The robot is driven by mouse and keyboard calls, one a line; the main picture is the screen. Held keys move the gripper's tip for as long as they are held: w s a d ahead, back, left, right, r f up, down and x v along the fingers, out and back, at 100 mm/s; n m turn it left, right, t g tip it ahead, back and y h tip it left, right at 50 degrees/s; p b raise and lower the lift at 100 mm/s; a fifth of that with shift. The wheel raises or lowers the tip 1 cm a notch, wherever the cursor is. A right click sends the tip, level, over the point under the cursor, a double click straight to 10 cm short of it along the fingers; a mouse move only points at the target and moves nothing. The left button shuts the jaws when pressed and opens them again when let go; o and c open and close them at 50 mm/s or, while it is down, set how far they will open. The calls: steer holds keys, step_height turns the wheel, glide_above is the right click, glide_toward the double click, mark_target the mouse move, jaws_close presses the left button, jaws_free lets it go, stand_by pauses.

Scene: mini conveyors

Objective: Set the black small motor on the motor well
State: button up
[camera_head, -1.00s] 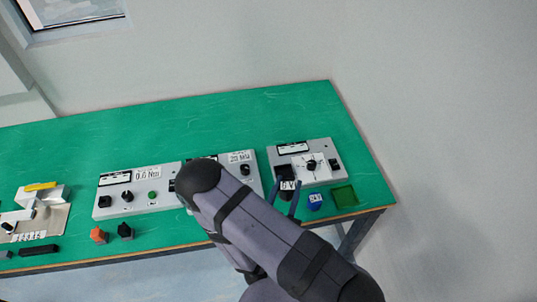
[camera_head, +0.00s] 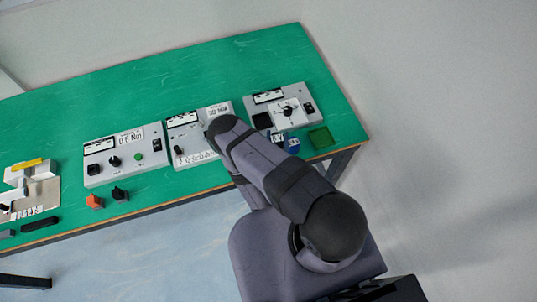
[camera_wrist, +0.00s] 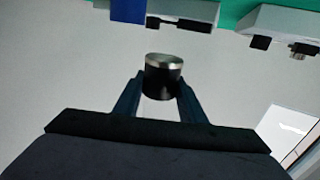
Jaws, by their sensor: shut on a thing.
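My gripper (camera_wrist: 160,92) is shut on the black small motor (camera_wrist: 163,84), a short black cylinder with a shiny metal end, in the wrist view. The motor stands out beyond the fingertips, clear of any surface. In the head view my own arm hides the gripper and the motor. A dark square (camera_head: 262,121) on the right-hand grey panel (camera_head: 300,122) looks like the motor well; I cannot tell for sure.
Two blue blocks (camera_head: 293,144) and a green tray (camera_head: 321,138) sit in front of the right panel. Middle (camera_head: 205,150) and left (camera_head: 127,170) panels stand beside it. Orange (camera_head: 95,201) and black (camera_head: 120,194) pieces lie near the front edge. The table's back is clear.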

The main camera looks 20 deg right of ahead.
steer(key=shift+w+a+r+n+t+y, duration=0.2)
steer(key=shift+a+r+y, duration=0.1)
steer(key=shift+a, duration=0.1)
steer(key=shift+w+a+r+n+t+y, duration=0.1)
steer(key=shift+w+a+r+n+y, duration=0.15)
steer(key=shift+a, duration=0.2)
steer(key=shift+w+a+r+n+t+y, duration=0.1)
steer(key=shift+w+a+r+n+y, duration=0.1)
steer(key=shift+a+y, duration=0.2)
steer(key=shift+f, duration=0.15)
step_height(320, 180, down, 5)
steer(key=b, duration=0.5)
step_height(320, 180, down, 4)
steer(key=b, duration=0.4)
steer(key=shift+f, duration=0.2)
steer(key=shift+f+b, duration=0.2)
steer(key=shift+b, duration=0.1)
steer(key=o, duration=1.3)
steer(key=shift+c, duration=0.2)
